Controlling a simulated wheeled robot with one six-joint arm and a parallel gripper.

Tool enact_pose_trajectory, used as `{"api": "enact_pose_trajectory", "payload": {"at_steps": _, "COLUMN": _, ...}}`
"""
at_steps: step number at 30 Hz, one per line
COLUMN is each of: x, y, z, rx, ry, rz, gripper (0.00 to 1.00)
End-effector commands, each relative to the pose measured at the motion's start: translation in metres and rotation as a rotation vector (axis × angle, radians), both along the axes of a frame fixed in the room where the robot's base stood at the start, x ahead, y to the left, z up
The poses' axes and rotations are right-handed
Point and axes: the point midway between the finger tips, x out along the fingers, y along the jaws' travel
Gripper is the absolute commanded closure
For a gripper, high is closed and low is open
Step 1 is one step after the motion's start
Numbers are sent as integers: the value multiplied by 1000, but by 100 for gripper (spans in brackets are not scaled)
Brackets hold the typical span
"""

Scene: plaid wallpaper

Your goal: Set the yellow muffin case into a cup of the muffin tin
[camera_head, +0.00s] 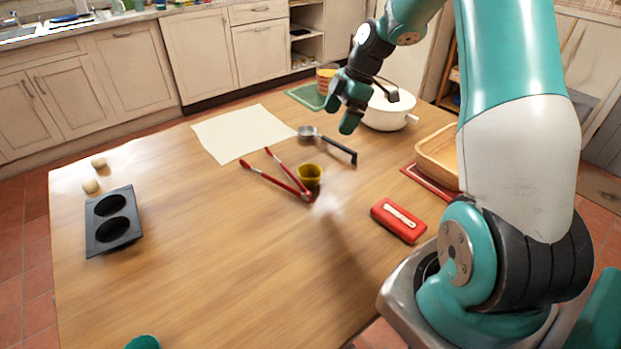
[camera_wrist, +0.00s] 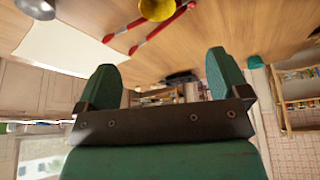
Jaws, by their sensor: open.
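The yellow muffin case (camera_head: 310,174) stands upright on the wooden table near its middle, beside the red tongs. It also shows at the top edge of the wrist view (camera_wrist: 157,9). The black muffin tin (camera_head: 92,224) lies at the left of the table, and its two cups look empty. My gripper (camera_head: 342,114) is raised above the far right part of the table, up and to the right of the case in the head view. In the wrist view, its two green fingers (camera_wrist: 161,66) are wide apart with nothing between them.
Red tongs (camera_head: 273,185) lie against or close to the case. A ladle (camera_head: 336,145), white pot (camera_head: 384,113), wooden tray (camera_head: 437,155) and red box (camera_head: 398,221) are to the right. A pale sheet (camera_head: 242,133) lies behind. The table's front middle is clear.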

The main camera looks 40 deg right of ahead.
Motion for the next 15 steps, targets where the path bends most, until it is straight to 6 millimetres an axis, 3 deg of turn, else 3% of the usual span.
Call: {"api": "enact_pose_trajectory", "payload": {"at_steps": 15, "x": 14, "y": 40, "z": -96, "rx": 1, "ry": 3, "rz": 5, "gripper": 7}}
